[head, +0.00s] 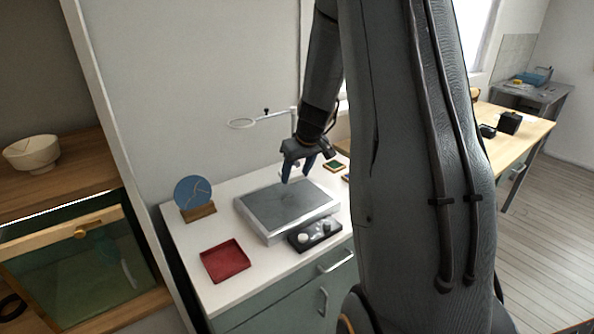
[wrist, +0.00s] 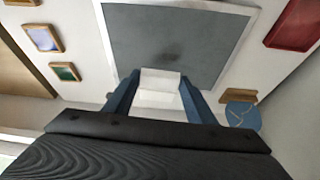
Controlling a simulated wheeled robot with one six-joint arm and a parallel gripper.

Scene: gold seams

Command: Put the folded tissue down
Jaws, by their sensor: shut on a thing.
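The folded tissue (wrist: 160,80) is white and sits between the two blue fingers of my gripper (head: 300,172) in the wrist view. The gripper is shut on it. The gripper points down above the grey slab (head: 285,208), which has a pale rim and lies on the white counter. The slab (wrist: 178,35) also fills the upper middle of the wrist view, beyond the tissue.
A red tray (head: 225,261) is at the counter's front left. A blue disc with gold seams (head: 193,192) stands behind it. A dark tray with small white items (head: 315,233) is before the slab. A ring on a stand (head: 243,122) is behind. Small framed pieces (wrist: 43,39) lie left in the wrist view.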

